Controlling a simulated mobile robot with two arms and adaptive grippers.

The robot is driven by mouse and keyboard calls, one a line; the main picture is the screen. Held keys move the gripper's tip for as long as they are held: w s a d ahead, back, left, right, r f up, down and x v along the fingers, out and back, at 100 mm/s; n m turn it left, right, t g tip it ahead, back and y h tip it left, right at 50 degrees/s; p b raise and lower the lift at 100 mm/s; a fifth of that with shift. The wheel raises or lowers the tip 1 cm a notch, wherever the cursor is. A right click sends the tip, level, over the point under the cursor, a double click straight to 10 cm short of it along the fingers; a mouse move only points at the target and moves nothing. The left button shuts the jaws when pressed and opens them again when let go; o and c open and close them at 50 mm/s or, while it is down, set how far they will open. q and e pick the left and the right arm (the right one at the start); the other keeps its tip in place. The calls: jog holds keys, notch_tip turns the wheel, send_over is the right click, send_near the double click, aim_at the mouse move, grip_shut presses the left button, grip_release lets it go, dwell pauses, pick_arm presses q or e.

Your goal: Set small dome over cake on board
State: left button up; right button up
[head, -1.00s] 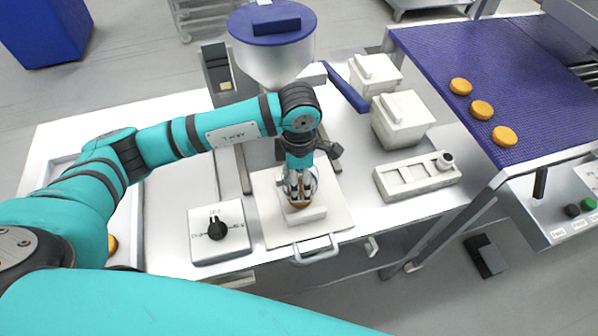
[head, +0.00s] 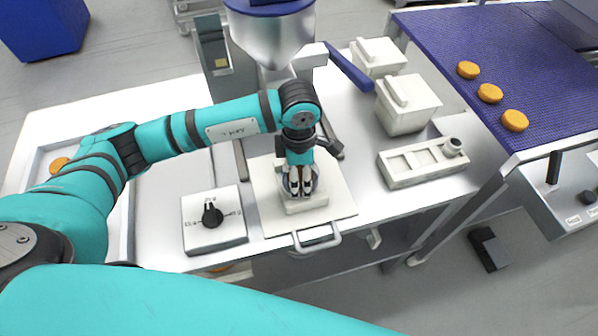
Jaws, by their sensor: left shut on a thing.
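My left gripper (head: 300,190) points down over a pale square board (head: 335,203) with a metal handle at its front. It is shut on a small clear dome (head: 315,183), which shows only as a greyish rim around the fingers. The dome is over a small white block (head: 306,205) on the board; I cannot tell whether it touches it. The cake is hidden behind the fingers and dome. My right gripper is out of view.
A dial box (head: 214,220) stands left of the board. A white tray with slots (head: 424,163) and white boxes (head: 408,105) stand to the right. A hopper (head: 270,35) rises behind. Orange rounds (head: 489,93) lie on the blue belt (head: 450,50).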

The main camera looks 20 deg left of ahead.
pick_arm(q)
jog(key=shift+s+f, duration=0.1)
jog(key=shift+f, duration=0.15)
jog(key=shift+s+b, duration=0.1)
jog(key=shift+b, duration=0.2)
dwell(0.4)
jog(key=o, duration=1)
jog(key=shift+r, duration=0.1)
jog(key=shift+w+r+p, duration=0.2)
jog(key=shift+r+p, duration=0.25)
jog(key=shift+r, duration=0.3)
jog(key=shift+r+p, duration=1.35)
jog(key=shift+r, duration=1.45)
